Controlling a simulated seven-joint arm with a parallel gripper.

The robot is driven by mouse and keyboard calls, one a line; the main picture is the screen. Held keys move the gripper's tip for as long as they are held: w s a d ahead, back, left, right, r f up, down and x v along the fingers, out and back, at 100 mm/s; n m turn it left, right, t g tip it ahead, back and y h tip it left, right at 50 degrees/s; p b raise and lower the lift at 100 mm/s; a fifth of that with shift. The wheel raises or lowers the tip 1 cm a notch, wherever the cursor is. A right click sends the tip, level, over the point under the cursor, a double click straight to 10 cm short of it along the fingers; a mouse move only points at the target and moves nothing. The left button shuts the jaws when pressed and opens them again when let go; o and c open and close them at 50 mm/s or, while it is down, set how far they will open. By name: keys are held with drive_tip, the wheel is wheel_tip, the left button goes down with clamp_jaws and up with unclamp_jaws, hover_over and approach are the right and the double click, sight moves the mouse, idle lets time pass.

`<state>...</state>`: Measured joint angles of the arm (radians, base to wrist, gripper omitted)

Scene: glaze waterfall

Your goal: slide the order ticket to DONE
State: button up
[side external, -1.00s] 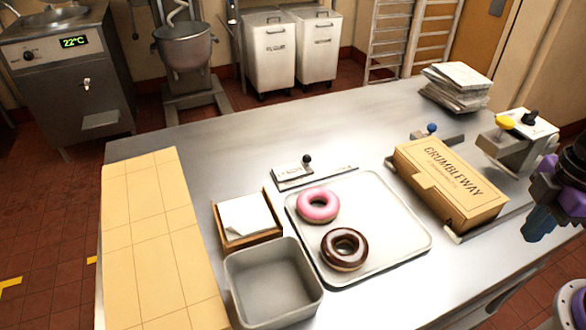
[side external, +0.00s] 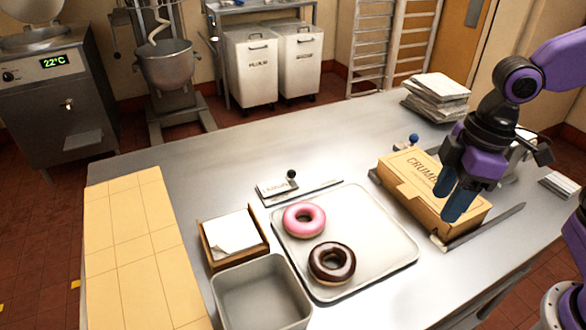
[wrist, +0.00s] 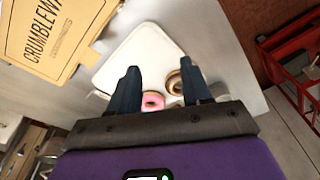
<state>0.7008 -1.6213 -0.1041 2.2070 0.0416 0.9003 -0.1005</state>
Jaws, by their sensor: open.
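A small pale ticket holder with a black knob (side external: 275,187) sits at the left end of a thin rail (side external: 318,191), behind the tray. I take it to be the order ticket; its lettering is too small to read. The rail runs to the right of it. My gripper (side external: 451,196) is open and empty, with blue fingers pointing down in front of the cardboard box, well to the right of the ticket. In the wrist view my gripper (wrist: 162,88) spans open above the tray area. The ticket cannot be made out there.
A tray (side external: 385,262) holds a pink donut (side external: 304,219) and a chocolate donut (side external: 332,263). A cardboard box (side external: 408,182) stands right of the tray. A paper box (side external: 262,252) and grey bin (side external: 262,295) stand left. Stacked papers (side external: 437,97) lie at the back right.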

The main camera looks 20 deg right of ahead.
drive_tip(key=w+a+r+m+t+y, duration=0.1)
drive_tip(key=w+a, duration=0.2)
drive_tip(key=w, duration=0.4)
drive_tip(key=w+a+r, duration=0.2)
drive_tip(key=w+a, duration=0.2)
drive_tip(key=w, duration=0.3)
drive_tip(key=m+t, duration=0.1)
drive_tip(key=t, duration=0.1)
approach(293, 171)
drive_tip(key=shift+y, duration=0.4)
drive_tip(key=x, duration=0.8)
drive_tip(key=shift+w+d+f, duration=0.2)
drive_tip(key=shift+d+f, duration=0.05)
drive_tip(key=shift+f, duration=0.1)
drive_tip(key=shift+c, duration=0.3)
clamp_jaws()
drive_tip(key=shift+d, duration=0.15)
